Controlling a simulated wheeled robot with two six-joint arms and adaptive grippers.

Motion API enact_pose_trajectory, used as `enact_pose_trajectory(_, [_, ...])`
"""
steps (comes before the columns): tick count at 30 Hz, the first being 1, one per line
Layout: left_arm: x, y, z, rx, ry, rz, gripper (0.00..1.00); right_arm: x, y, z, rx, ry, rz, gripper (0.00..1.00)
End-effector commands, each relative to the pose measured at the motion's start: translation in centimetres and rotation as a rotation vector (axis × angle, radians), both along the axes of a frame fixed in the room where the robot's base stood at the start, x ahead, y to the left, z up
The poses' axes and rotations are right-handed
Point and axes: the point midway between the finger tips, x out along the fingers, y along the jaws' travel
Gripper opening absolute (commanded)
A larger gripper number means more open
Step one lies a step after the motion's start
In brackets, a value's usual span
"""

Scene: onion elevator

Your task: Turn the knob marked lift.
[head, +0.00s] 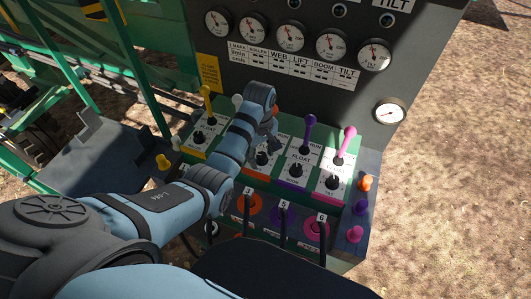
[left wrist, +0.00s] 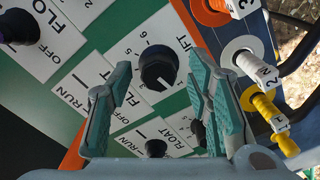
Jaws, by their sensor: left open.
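A black knob (head: 262,158) sits on the orange-edged section of the control panel (head: 372,170). My left gripper (head: 268,135) is over that section, reaching in from the left. In the left wrist view, my open left gripper (left wrist: 155,85) has one finger on either side of a black knob (left wrist: 158,70) with a white pointer and a number scale. I cannot tell whether the fingers touch it. My right gripper is not in view.
A yellow lever (head: 206,91), a purple lever (head: 308,130) and a pink lever (head: 347,143) stand up beside the gripper. Other knobs (head: 297,170) lie close by. Coloured plugs and cables (head: 283,215) line the front edge. Gauges (head: 331,45) fill the upright panel behind.

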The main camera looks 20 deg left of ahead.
Motion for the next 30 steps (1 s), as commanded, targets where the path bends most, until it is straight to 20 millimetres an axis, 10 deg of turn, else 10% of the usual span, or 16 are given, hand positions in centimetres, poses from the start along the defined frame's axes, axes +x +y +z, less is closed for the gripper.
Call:
enact_pose_trajectory(7, [-0.04, 0.05, -0.19, 0.0, 0.0, 0.001, 0.46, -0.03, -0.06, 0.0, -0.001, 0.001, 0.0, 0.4])
enact_pose_trajectory(16, [-0.02, 0.0, -0.16, -0.001, 0.001, 0.001, 0.0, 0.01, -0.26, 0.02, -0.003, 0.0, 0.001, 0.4])
enact_pose_trajectory(30, [0.01, -0.04, -0.14, -0.001, 0.001, -0.091, 0.0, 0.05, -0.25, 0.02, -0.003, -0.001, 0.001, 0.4])
